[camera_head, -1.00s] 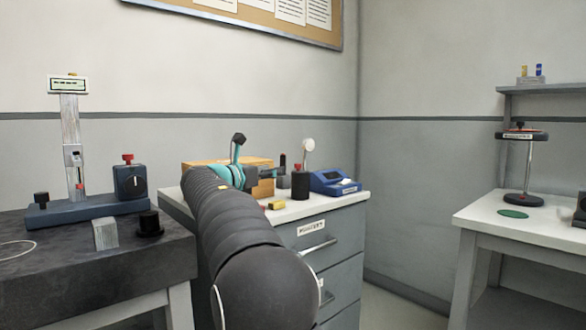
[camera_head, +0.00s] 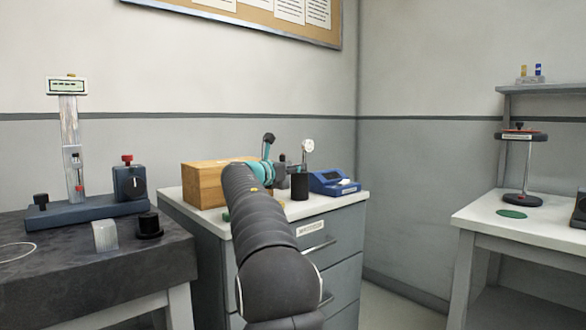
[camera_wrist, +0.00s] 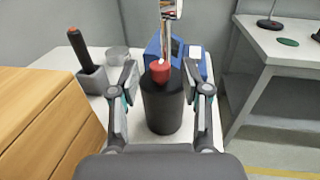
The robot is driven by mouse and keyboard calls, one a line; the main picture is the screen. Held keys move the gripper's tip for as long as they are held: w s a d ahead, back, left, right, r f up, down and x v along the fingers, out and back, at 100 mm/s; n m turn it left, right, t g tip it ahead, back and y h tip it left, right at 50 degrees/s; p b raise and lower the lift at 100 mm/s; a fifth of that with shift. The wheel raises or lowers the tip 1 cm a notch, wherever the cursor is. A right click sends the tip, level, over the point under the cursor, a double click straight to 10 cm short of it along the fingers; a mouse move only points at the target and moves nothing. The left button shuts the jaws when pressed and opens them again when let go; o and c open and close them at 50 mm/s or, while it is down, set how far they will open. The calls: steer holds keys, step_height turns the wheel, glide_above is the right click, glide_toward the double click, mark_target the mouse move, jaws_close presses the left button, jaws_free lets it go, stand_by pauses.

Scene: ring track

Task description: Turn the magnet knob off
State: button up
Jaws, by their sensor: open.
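A black cylinder (camera_head: 300,186) stands on the white top of the grey drawer cabinet. In the wrist view this cylinder (camera_wrist: 162,108) has a red knob (camera_wrist: 159,70) on top and a thin upright post behind it. My gripper (camera_wrist: 162,82) is open, one finger on each side of the cylinder's upper part, with nothing held. A dark blue box with a pointer dial (camera_head: 130,183) and red top stands on the left bench. I cannot tell for sure which is the magnet knob.
A wooden box (camera_head: 203,186) stands left of the gripper. A blue device (camera_head: 334,183) is right of the cylinder. A dark-handled tool (camera_wrist: 80,48) in a grey holder is at left in the wrist view. A white table (camera_head: 470,214) stands apart at right.

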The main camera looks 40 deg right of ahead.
jaws_close()
steer(key=shift+s+n+t, duration=0.1)
steer(key=shift+n+t, duration=0.2)
steer(key=shift+t, duration=0.2)
steer(key=shift+s+d+n+t+y+b, duration=0.15)
steer(key=shift+s+n+t+y+b, duration=0.1)
steer(key=shift+n+t+y, duration=1.15)
steer(key=shift+s+d+n+t+y+b, duration=0.15)
steer(key=shift+n+t+y+b, duration=0.1)
steer(key=shift+n+t+y, duration=1.1)
steer(key=shift+s+d+n+t+y+b, duration=0.2)
steer(key=shift+n+t+y, duration=0.65)
steer(key=shift+t, duration=1)
steer(key=shift+n+t+y, duration=0.5)
steer(key=shift+n+y, duration=0.2)
jaws_free()
